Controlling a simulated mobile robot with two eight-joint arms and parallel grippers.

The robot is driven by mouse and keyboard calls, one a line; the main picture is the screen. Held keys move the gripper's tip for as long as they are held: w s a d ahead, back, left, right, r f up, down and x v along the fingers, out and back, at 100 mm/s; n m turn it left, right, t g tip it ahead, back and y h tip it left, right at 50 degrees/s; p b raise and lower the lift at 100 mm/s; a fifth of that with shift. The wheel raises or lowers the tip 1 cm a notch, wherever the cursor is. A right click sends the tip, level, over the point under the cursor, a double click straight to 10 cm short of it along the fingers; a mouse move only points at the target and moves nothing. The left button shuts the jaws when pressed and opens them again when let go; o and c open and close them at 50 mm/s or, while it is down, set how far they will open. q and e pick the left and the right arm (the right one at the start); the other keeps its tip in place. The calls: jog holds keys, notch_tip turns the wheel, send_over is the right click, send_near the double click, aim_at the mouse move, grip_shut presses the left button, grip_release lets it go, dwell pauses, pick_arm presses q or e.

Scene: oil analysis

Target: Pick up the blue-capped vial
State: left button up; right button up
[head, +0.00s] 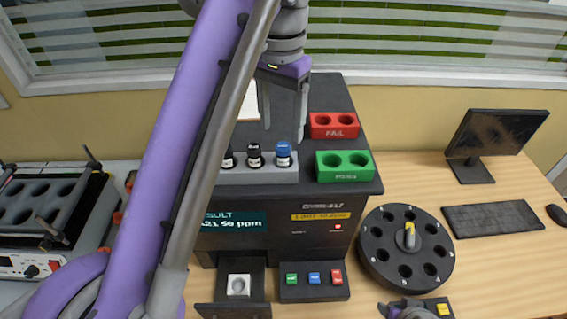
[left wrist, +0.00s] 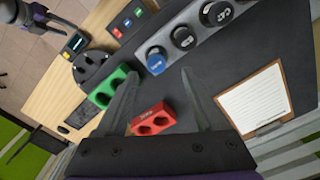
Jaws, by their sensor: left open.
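The blue-capped vial (head: 284,155) stands upright at the right end of a grey rack (head: 240,176) on top of the dark analyzer. Its blue cap also shows in the left wrist view (left wrist: 156,61). Two black-capped vials (head: 254,156) (head: 228,158) stand to its left. My left gripper (head: 283,128) is open and empty, its fingers pointing down above and behind the rack. In the left wrist view the cap lies just beyond and between the fingertips (left wrist: 159,74). Part of my right gripper (head: 405,309) shows at the bottom edge; its fingers are not clear.
A red two-hole block (head: 333,131) and a green two-hole block (head: 318,168) sit right of the rack. A clipboard (left wrist: 258,100) lies on the analyzer top. A round black carousel (head: 385,265) and a monitor (head: 497,135) stand on the desk to the right.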

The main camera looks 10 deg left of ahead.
aim_at(283, 146)
pick_arm(q)
jog(key=shift+f, duration=0.4)
jog(key=f, duration=0.1)
jog(key=f+b, duration=0.1)
jog(key=f, duration=0.2)
jog(key=shift+s+d+f, duration=0.15)
jog(key=shift+s+d, duration=0.05)
jog(key=shift+s, duration=0.1)
jog(key=shift+f, duration=0.4)
jog(key=shift+w, duration=0.15)
grip_shut()
